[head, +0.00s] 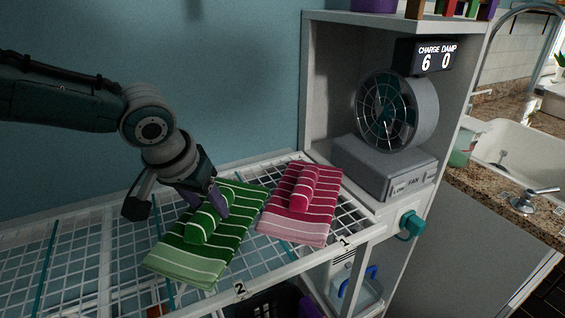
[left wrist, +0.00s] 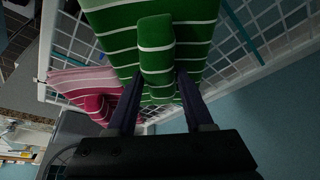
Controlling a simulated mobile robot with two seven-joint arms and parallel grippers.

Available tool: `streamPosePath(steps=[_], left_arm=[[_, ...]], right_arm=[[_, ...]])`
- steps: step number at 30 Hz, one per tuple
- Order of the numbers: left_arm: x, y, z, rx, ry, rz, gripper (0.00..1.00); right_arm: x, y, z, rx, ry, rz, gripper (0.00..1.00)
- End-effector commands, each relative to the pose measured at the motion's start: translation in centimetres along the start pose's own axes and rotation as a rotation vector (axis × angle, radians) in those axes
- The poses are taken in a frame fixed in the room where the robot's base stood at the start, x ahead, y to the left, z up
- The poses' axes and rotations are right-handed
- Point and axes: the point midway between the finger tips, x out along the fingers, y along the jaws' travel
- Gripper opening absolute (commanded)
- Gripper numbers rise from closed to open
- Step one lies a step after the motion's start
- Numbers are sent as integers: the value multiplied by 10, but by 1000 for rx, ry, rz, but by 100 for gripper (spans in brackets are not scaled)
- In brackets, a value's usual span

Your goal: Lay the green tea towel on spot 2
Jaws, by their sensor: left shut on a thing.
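The green striped tea towel (head: 191,255) lies on the wire rack, over the part behind the label 2 (head: 240,289). It has a raised roll or fold along its middle. My left gripper (head: 216,207) is at that raised roll and shut on it, with the towel spread below. In the left wrist view the two dark fingers stand on either side of the roll (left wrist: 157,62) of the green towel. Whether the towel's underside touches the rack all over is hidden. My right gripper is not in view.
A pink striped towel (head: 300,218) lies on the rack to the right, near label 1 (head: 346,242). A fan (head: 397,112) on a grey box (head: 384,166) stands behind it, under a display reading charge 6, damp 0. The rack's left part (head: 60,262) is bare.

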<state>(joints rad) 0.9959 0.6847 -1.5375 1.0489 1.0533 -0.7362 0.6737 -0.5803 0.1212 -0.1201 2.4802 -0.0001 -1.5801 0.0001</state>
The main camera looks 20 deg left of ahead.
Motion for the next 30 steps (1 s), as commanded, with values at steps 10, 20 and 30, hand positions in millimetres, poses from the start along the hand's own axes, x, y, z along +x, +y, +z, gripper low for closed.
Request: streamPosePath(steps=[10,20,30], left_arm=[[7,0,3,1,0,0,0],[10,0,4,1,1,0,65],[10,0,4,1,0,0,87]], right_arm=[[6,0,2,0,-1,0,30],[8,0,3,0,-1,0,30],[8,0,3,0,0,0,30]])
